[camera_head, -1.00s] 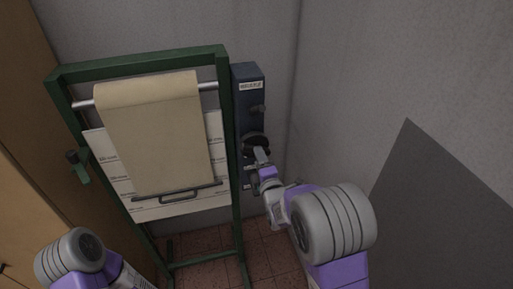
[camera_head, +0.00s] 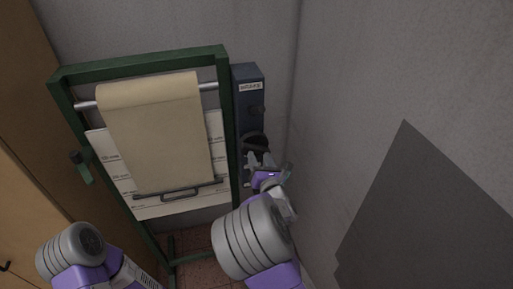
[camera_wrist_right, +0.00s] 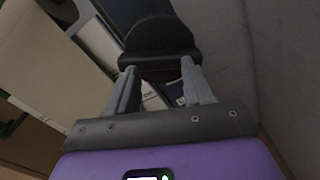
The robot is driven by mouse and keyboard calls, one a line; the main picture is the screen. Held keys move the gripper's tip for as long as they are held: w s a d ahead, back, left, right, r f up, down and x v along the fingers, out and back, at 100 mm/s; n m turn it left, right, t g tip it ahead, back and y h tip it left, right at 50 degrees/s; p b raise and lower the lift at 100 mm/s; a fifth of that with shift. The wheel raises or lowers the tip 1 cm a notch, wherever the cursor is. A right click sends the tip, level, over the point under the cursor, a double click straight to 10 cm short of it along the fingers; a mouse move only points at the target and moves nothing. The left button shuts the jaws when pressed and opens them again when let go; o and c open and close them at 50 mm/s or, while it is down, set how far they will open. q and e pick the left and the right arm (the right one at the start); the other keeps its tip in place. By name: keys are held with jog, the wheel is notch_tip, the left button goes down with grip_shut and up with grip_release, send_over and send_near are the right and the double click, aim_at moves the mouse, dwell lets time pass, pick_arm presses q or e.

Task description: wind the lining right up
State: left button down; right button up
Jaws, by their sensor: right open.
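The beige lining (camera_head: 155,130) hangs from a metal roller (camera_head: 88,104) in a green frame. Its lower edge carries a dark bar with a handle (camera_head: 180,194). A dark blue box (camera_head: 249,100) with a small label, perhaps "BRAKE", stands right of the frame. A black rounded part (camera_head: 256,140) sticks out from it. My right gripper (camera_head: 262,158) is just below that part. In the right wrist view the fingers (camera_wrist_right: 158,72) are apart, with the black part (camera_wrist_right: 160,38) just past their tips; I cannot tell whether they touch. My left gripper is out of view.
A white printed sheet (camera_head: 218,135) is behind the lining. A black knob with a green lever (camera_head: 80,166) is on the frame's left side. Grey walls close in behind and at the right of the box. A brown wooden cabinet (camera_head: 25,140) stands at the left.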

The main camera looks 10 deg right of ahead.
jog(key=shift+n, duration=1)
jog(key=n, duration=0.2)
jog(key=shift+a+n, duration=0.15)
jog(key=shift+n, duration=0.25)
jog(key=n+b, duration=0.1)
jog(key=n, duration=0.1)
jog(key=shift+f+n, duration=0.15)
jog(key=shift+n, duration=0.25)
jog(key=n+b, duration=0.1)
jog(key=n, duration=0.2)
jog(key=n+b, duration=0.2)
jog(key=n, duration=0.2)
jog(key=shift+n+b, duration=0.5)
jog(key=shift+n, duration=0.6)
jog(key=shift+r, duration=0.2)
jog(key=shift+w, duration=0.15)
